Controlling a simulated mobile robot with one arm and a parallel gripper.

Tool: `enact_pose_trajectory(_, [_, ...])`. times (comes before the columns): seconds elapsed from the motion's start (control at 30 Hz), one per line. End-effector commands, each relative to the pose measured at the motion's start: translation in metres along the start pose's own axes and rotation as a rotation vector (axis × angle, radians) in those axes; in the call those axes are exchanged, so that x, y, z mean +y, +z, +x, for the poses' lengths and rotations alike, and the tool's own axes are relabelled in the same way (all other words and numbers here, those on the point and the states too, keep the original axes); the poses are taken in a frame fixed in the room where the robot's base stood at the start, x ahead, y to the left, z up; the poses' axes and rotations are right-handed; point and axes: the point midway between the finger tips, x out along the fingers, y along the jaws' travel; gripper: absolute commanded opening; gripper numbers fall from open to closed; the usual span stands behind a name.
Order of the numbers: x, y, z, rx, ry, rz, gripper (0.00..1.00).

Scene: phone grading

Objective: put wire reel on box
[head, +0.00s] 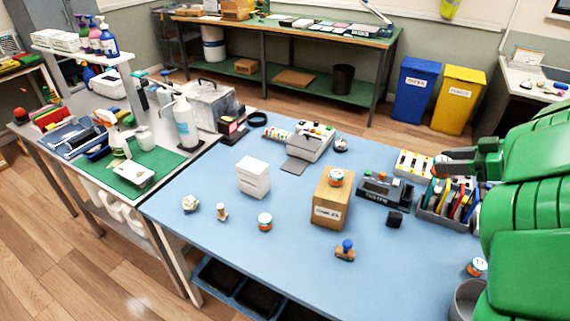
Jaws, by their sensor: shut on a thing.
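My green arm comes in from the right. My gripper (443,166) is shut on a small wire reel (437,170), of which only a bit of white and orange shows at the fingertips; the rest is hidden. The brown box (331,212) with a white label stands upright on the blue table, to the left of my gripper and apart from it. A similar reel (335,177) sits on top of the box. Another reel (265,221) stands on the table left of the box, and one more (476,267) is at the right, near my arm.
A dark device (385,191) and a small black block (395,219) stand between the box and an organizer (442,212) of pens below my gripper. A blue-knobbed stamp (346,250) is in front of the box. A white box (253,176) stands at left.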

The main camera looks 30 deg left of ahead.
Motion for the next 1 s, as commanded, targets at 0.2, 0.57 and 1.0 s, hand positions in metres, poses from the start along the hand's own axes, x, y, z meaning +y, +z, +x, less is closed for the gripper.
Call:
enact_pose_trajectory(0.2, [-0.002, -0.014, 0.027, -0.004, -0.023, -0.014, 0.19])
enact_pose_trajectory(0.57, [-0.014, -0.054, 0.102, -0.014, -0.074, -0.051, 0.19])
enact_pose_trajectory(1.0, [-0.050, -0.108, 0.201, -0.016, -0.136, -0.093, 0.19])
